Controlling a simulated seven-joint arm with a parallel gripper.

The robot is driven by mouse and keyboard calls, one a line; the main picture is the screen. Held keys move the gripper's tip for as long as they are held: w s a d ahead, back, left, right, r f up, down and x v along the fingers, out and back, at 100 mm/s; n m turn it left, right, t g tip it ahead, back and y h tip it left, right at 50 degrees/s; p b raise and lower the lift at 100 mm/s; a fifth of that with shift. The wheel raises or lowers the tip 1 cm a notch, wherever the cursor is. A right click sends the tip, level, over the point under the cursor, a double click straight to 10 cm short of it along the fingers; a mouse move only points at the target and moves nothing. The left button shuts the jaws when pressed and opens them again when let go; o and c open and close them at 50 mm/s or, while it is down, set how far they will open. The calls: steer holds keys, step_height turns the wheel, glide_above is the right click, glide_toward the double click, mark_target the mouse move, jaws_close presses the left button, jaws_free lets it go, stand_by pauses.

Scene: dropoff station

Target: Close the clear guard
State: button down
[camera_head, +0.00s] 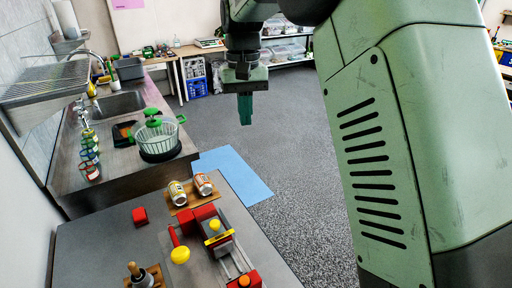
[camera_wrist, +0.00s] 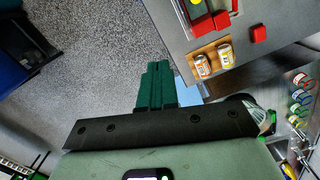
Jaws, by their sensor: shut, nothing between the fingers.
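My gripper (camera_head: 245,110) hangs over the floor, to the right of and above the near table, clear of everything. Its green fingers (camera_wrist: 159,72) are together and empty in the wrist view. A fixture with red blocks, a grey body (camera_head: 221,247) and metal rails sits on the near table, with a yellow knob on top. A red lever with a yellow ball (camera_head: 180,255) is at its left. I cannot clearly make out the clear guard or its position. The fixture's red parts (camera_wrist: 200,22) show at the top of the wrist view, partly cut off.
A loose red cube (camera_head: 140,216) and a wooden block with a dark knob (camera_head: 137,273) are on the table's left. Behind is a counter with a sink (camera_head: 115,104) and a wire basket (camera_head: 157,138).

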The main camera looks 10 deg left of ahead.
steer(key=a+f+n, duration=0.1)
steer(key=a+f, duration=0.6)
steer(key=f, duration=0.1)
steer(key=g+h, duration=0.2)
glide_toward(211, 215)
steer(key=f, duration=0.2)
steer(key=s+d+f, duration=0.1)
steer(key=shift+n, duration=0.4)
steer(key=shift+s+d+f, duration=0.25)
steer(key=shift+s+d, duration=0.3)
steer(key=shift+s, duration=0.15)
steer(key=shift+s+d+f, duration=0.2)
steer(key=shift+s+d, duration=0.4)
steer(key=shift+s, duration=0.2)
steer(key=s+d, duration=0.8)
steer(key=shift+s+d, duration=0.3)
steer(key=shift+f, duration=0.1)
